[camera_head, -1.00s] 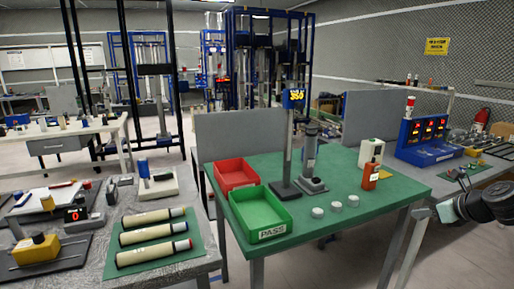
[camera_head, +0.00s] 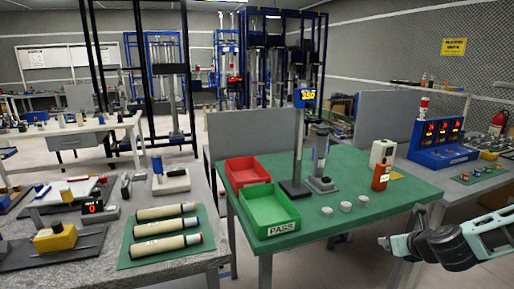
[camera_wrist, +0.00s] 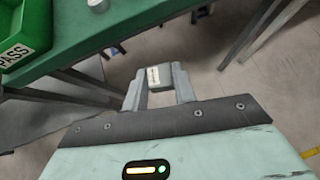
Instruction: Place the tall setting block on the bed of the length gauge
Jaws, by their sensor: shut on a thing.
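My gripper (camera_head: 384,243) is low at the right, beside the green table's right front corner. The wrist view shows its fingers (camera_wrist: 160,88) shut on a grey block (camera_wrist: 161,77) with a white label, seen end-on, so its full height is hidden. The held block is beyond the table's front edge, over the floor. A post with a blue display (camera_head: 305,98) and dark base (camera_head: 296,189) stands on the green table, apart from my gripper. It may be the length gauge; I cannot tell for certain.
A grey bench with tubes (camera_head: 165,228) stands left.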

